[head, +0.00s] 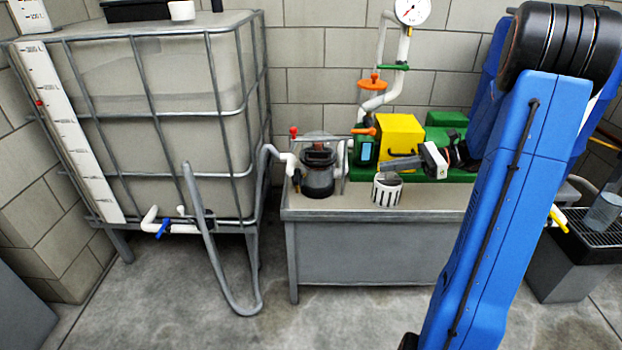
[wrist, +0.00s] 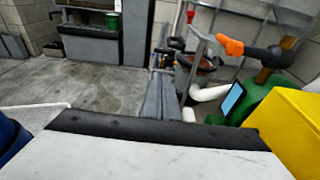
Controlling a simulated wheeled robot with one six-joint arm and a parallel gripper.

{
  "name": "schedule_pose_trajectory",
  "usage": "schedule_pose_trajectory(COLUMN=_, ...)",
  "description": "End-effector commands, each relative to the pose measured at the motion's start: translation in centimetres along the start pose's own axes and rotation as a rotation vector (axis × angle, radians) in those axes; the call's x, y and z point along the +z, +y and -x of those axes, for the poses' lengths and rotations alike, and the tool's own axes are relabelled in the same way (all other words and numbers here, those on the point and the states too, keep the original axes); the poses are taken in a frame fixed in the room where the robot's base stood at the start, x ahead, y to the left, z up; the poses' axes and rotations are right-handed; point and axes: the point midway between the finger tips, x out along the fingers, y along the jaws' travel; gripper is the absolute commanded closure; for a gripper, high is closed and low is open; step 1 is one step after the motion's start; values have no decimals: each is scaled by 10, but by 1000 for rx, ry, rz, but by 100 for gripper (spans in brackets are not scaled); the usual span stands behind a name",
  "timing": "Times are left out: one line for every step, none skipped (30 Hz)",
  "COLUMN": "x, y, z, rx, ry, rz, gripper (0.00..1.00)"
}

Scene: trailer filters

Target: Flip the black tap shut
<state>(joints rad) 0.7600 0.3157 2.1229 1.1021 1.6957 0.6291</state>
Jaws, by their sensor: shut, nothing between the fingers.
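No clear black tap lever can be picked out. A small dark fitting (head: 208,219) sits at the tank's lower front edge, by the grey hose; its form is too small to tell. Another small dark piece (head: 297,180) is at the left side of the filter housing (head: 318,172), also too small to read. My gripper (head: 388,165) is shut and empty. It points left above the bench, over a white slotted cup and right of the filter housing.
The caged tank (head: 150,120) has a blue-handled valve (head: 163,228) low in front. A yellow box (head: 398,140) on a green pump stands behind my gripper. The slotted cup (head: 387,192) is on the bench (head: 350,212). An orange handle (wrist: 232,46) shows near the fingers. The floor in front is clear.

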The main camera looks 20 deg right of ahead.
Motion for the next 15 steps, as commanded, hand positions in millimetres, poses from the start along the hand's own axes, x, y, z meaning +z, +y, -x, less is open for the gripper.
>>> schedule_pose_trajectory(x=0, y=0, z=-4, rx=1, ry=0, rz=0, gripper=100)
schedule_pose_trajectory(x=0, y=0, z=-6, rx=1, ry=0, rz=0, gripper=100)
schedule_pose_trajectory(x=0, y=0, z=-11, rx=2, ry=-1, rz=1, gripper=100)
schedule_pose_trajectory(x=1, y=0, z=-15, rx=3, ry=-1, rz=1, gripper=100)
schedule_pose_trajectory(x=1, y=0, z=-19, rx=3, ry=-1, rz=1, gripper=100)
schedule_pose_trajectory(x=1, y=1, z=-25, rx=4, ry=0, rz=1, gripper=100)
schedule_pose_trajectory(x=0, y=1, z=-31, rx=4, ry=0, rz=1, gripper=100)
schedule_pose_trajectory(x=0, y=1, z=-36, rx=4, ry=0, rz=1, gripper=100)
schedule_pose_trajectory(x=1, y=1, z=-43, rx=4, ry=-1, rz=1, gripper=100)
schedule_pose_trajectory(x=1, y=1, z=-48, rx=4, ry=0, rz=1, gripper=100)
schedule_pose_trajectory(x=1, y=1, z=-54, rx=5, ry=0, rz=1, gripper=100)
schedule_pose_trajectory(x=1, y=1, z=-61, rx=4, ry=1, rz=1, gripper=100)
schedule_pose_trajectory(x=1, y=1, z=-66, rx=3, ry=0, rz=1, gripper=100)
schedule_pose_trajectory(x=1, y=1, z=-71, rx=4, ry=-1, rz=1, gripper=100)
schedule_pose_trajectory(x=0, y=1, z=-78, rx=5, ry=0, rz=1, gripper=100)
